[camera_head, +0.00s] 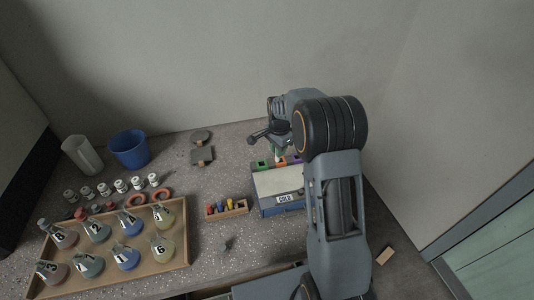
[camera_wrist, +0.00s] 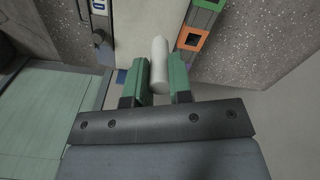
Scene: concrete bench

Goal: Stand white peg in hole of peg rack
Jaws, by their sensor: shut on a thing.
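The white peg (camera_wrist: 159,62) is a plain rounded cylinder held between the green fingers of my gripper (camera_wrist: 161,80) in the wrist view. In the head view my gripper (camera_head: 278,152) is above the back edge of the labelled box, near the coloured square bins; the peg is too small to make out clearly there. The peg rack (camera_head: 238,212) looks like a small wooden block with several coloured pegs standing in it, left of the box. My gripper is to the right of and behind the rack, apart from it.
A blue box with a pale lid (camera_head: 278,181) stands beside the rack. Behind it are green (camera_head: 262,165) and orange (camera_head: 281,162) square bins. A wooden tray of flasks (camera_head: 178,258), small jars, a blue cup (camera_head: 130,148) and a white cup (camera_head: 82,156) stand left.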

